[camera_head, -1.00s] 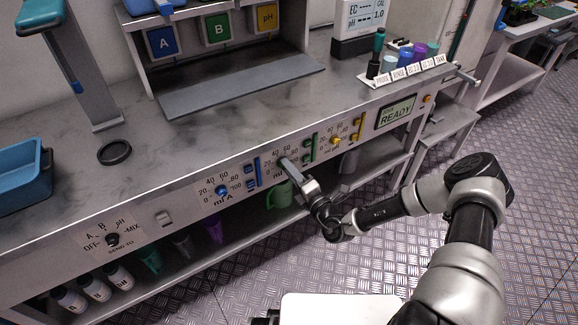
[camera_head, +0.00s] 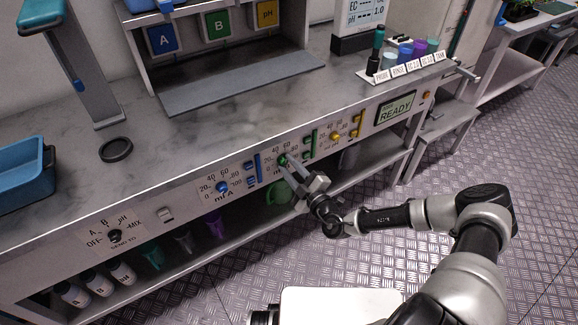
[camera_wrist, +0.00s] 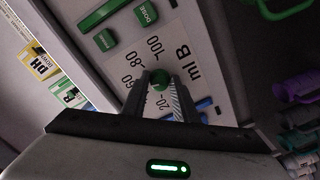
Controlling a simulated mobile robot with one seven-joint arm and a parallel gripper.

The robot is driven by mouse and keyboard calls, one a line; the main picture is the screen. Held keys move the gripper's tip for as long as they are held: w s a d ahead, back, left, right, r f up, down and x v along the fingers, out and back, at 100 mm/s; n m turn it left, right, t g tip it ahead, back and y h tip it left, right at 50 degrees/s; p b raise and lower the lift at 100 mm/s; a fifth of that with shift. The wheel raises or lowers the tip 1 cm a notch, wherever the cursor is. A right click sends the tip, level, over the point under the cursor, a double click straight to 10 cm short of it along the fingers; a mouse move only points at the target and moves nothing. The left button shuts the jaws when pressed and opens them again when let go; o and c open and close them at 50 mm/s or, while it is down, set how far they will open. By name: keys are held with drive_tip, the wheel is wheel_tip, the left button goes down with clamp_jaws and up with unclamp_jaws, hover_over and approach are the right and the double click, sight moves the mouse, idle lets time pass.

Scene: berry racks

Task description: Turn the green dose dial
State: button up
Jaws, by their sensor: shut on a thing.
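The green dose dial (camera_head: 283,160) sits on the front panel of the bench, in the middle section marked with a ring of numbers. In the wrist view the dial (camera_wrist: 159,79) shows as a round green knob between my fingertips, beside the "ml B" label. My gripper (camera_head: 288,163) reaches it from the front and lower right, shut on the dial. In the wrist view my gripper (camera_wrist: 160,85) has a finger on each side of the knob. The dial's pointer cannot be made out.
The blue dial (camera_head: 222,188) is to the left and the yellow dial (camera_head: 336,136) to the right on the same panel. Green buttons (camera_wrist: 105,40) lie close to the dial. A green mug (camera_head: 279,192) stands on the shelf below. A READY display (camera_head: 396,107) is at right.

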drive_tip(key=shift+a+m, duration=0.1)
drive_tip(key=shift+m, duration=0.5)
drive_tip(key=o, duration=1)
drive_tip(key=p+v, duration=0.1)
drive_tip(key=v, duration=1.6)
drive_tip(key=shift+s, duration=0.2)
